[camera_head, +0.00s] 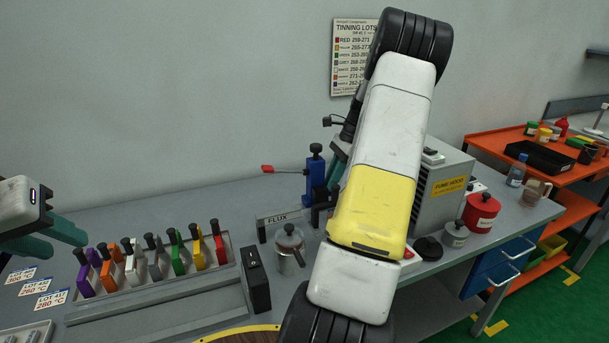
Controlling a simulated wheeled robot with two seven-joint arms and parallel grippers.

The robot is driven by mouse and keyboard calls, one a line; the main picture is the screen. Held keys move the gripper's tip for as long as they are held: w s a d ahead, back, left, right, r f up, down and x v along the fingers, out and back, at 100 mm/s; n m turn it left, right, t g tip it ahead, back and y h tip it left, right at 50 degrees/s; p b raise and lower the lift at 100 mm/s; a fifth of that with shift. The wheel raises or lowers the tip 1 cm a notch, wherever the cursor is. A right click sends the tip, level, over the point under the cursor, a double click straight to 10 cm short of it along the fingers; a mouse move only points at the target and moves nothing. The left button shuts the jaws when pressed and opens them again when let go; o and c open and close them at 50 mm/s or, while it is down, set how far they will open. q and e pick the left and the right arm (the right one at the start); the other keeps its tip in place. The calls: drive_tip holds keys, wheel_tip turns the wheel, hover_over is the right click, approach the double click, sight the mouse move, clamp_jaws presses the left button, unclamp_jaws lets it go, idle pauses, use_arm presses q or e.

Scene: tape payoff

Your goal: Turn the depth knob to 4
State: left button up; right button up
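No depth knob with a readable scale can be made out. A blue upright fixture (316,176) with a black top and a red-tipped lever (268,169) stands at the back of the bench, left of my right arm. My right gripper (337,160) shows only as a bit of teal beside this fixture; my own white and yellow arm hides the rest. I cannot tell whether it touches anything. My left gripper (68,246) is at the left edge, above the bench, with its teal fingers apart and nothing visible between them.
A rack (160,294) holds several coloured, black-handled pieces. A grey fume hood box (445,187) and red canister (481,212) are right of my arm.

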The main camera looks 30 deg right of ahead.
clamp_jaws()
drive_tip(key=shift+w+n+g, duration=0.2)
drive_tip(key=shift+n+g, duration=0.3)
drive_tip(key=shift+n, duration=0.7)
drive_tip(key=shift+n+g, duration=0.5)
drive_tip(key=shift+n, duration=0.7)
drive_tip(key=o, duration=0.8)
unclamp_jaws()
drive_tip(key=shift+v, duration=3.9)
